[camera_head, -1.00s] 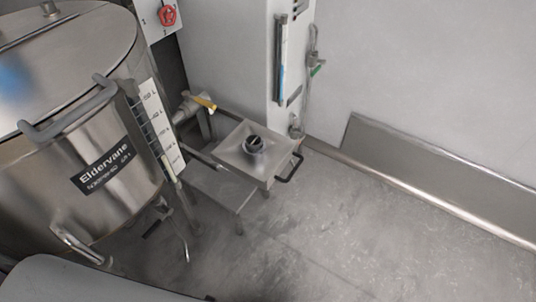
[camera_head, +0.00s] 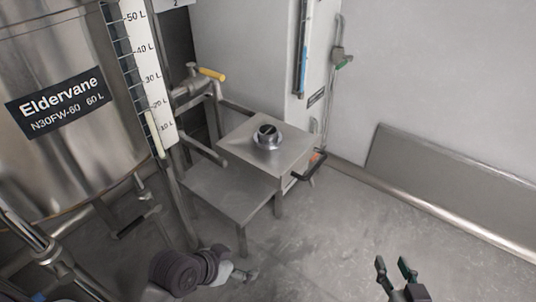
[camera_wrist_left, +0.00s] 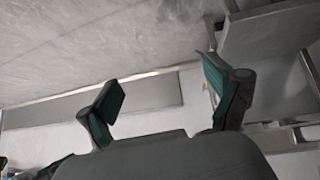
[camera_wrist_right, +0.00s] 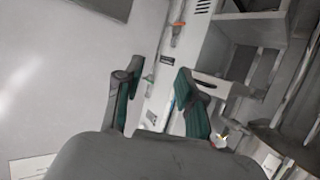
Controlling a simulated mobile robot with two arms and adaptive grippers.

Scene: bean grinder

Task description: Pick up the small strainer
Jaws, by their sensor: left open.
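On the square steel top (camera_head: 235,147) of a low stand sits a small round metal piece with a black centre (camera_head: 267,136). It is the only thing there that could be the small strainer; I cannot tell for sure. My right gripper (camera_head: 394,268) is low at the right, well apart from it. Its fingers show apart and empty in the right wrist view (camera_wrist_right: 160,70). My left gripper (camera_wrist_left: 160,75) is open and empty in the left wrist view, facing the floor and wall base. Neither wrist view shows the round piece.
A large steel tank (camera_head: 70,120) labelled Eldervane stands at left, with a yellow-handled valve (camera_head: 211,74) beside it. The stand has a lower shelf (camera_head: 225,195) and a dark side handle (camera_head: 310,165). A white column (camera_head: 305,75) rises behind. The floor (camera_head: 345,225) at right is clear.

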